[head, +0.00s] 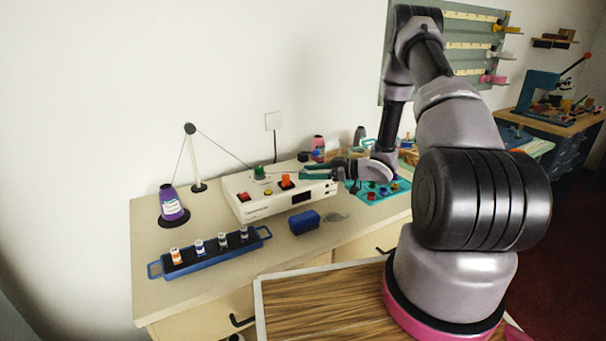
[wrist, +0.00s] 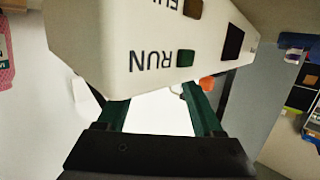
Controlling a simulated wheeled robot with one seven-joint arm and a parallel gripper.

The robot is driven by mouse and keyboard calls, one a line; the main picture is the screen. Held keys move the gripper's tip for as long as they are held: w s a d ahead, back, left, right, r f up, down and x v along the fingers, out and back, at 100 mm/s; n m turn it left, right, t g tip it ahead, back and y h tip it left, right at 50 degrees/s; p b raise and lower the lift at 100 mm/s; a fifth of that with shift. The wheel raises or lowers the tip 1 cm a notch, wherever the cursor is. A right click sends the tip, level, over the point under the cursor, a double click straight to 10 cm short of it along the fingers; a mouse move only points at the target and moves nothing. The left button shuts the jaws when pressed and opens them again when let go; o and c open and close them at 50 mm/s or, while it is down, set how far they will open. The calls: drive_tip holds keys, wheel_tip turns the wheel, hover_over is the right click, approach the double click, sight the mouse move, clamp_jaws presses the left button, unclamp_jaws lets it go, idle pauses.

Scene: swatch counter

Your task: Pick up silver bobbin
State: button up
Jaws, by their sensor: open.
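My gripper (head: 303,172) has green fingers and reaches left over the right part of the white winding machine (head: 245,200). In the wrist view my gripper (wrist: 152,98) is open, with nothing visible between the fingers. Several small bobbins stand upright in a long blue tray (head: 190,266) at the front left, including an orange one (head: 176,257) and a dark one (head: 244,233). I cannot single out a silver bobbin in either view.
A green part (head: 260,172) and an orange part (head: 286,182) stand on the machine, close to my gripper. A purple thread cone (head: 171,204) and a thread post (head: 192,150) stand left. A blue block (head: 304,222) sits in front; a teal mat (head: 366,196) lies right.

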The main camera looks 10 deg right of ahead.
drive_tip(key=shift+c, duration=0.3)
clamp_jaws()
drive_tip(key=shift+r, duration=0.15)
